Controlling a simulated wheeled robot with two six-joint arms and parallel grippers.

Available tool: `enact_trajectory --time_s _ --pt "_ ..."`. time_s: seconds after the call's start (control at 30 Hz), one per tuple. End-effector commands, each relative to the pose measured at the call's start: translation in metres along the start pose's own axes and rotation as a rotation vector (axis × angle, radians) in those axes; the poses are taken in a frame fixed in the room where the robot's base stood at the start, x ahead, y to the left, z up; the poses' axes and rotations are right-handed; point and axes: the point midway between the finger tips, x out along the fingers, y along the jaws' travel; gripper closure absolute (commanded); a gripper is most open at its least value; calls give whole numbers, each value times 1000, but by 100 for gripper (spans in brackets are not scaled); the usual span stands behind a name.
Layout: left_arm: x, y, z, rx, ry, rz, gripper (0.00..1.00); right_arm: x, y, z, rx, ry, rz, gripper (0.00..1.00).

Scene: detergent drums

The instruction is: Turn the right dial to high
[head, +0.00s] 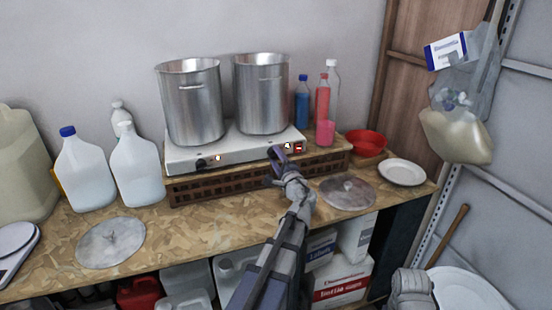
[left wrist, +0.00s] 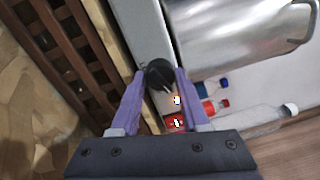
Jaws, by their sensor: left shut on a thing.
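A white two-burner hot plate (head: 238,152) sits on a brown slatted crate (head: 215,187) on the workbench. My left gripper (head: 279,153) is at the right end of its front face. In the left wrist view, the purple fingers of that gripper (left wrist: 160,74) are shut on the black right dial (left wrist: 160,78), one finger on each side. The gripper mostly hides this dial in the head view, and its setting cannot be read. The left dial (head: 201,164) is free. A red switch (head: 298,147) is right of the gripper and also shows in the left wrist view (left wrist: 174,123).
Two steel pots (head: 190,105) (head: 262,95) stand on the burners. Bottles (head: 302,103), a pink cup (head: 325,133) and a red bowl (head: 367,143) are to the right. Round lids (head: 111,241) (head: 347,192) lie on the bench, with white jugs (head: 85,175) at left.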

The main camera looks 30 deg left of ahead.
Motion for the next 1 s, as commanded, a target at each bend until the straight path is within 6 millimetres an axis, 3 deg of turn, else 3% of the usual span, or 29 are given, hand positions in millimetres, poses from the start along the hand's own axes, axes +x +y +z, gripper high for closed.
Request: enact_trajectory --time_s 0.33,0.37,0.6,0.87,1.0 --pt "0 0 -1 1 1 -1 100 0 0 0 0 0 0 50" --pt "0 0 -1 1 1 -1 51 0 0 0 0 0 0 50" --pt "0 0 0 1 1 0 24 0 0 0 0 0 0 50" --pt "-2 0 0 0 1 0 24 0 0 0 0 0 0 50" --pt "-18 0 0 0 3 -1 24 1 0 0 0 0 0 50"
